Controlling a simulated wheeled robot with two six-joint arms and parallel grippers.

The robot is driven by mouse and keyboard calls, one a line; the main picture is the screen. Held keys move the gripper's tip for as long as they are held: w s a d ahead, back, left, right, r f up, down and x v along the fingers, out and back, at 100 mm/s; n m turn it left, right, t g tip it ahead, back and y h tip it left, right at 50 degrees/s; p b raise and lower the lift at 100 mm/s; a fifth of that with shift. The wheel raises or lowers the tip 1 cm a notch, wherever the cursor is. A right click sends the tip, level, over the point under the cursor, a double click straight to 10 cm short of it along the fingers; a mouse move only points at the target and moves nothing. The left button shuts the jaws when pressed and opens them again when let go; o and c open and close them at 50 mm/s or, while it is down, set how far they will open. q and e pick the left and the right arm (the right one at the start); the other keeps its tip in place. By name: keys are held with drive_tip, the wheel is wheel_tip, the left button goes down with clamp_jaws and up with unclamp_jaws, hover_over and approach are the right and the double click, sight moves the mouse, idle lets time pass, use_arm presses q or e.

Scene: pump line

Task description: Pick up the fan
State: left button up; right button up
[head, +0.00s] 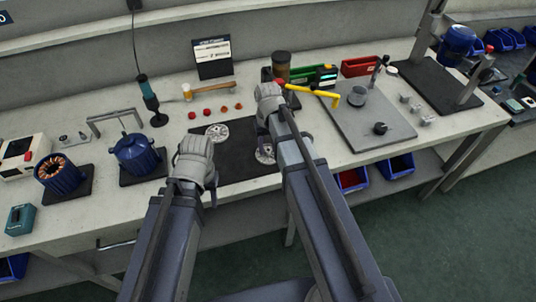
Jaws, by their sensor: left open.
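Two light grey, round, spoked parts lie on the dark mat (236,168). One round part (217,132) lies in full view near the mat's back left corner. The other round part (265,153) is partly hidden by my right arm. I cannot tell for sure which of them is the fan. My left gripper (212,190) is open over the mat's left edge, in front of the first round part, with its fingers mostly hidden by the wrist. My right gripper (264,118) is over the mat's back right part, its fingers largely hidden by its wrist.
Blue motor housings (137,154) stand on dark pads at the left. Several red caps (208,112), a hammer (207,91) and an upright green-and-black tool (149,98) are behind the mat. A grey plate (370,122) with small parts and a yellow tool (318,92) are at the right.

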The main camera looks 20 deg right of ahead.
clamp_jaws()
wheel_tip(320, 180, up, 10)
drive_tip(key=p, duration=1)
idle(0.4)
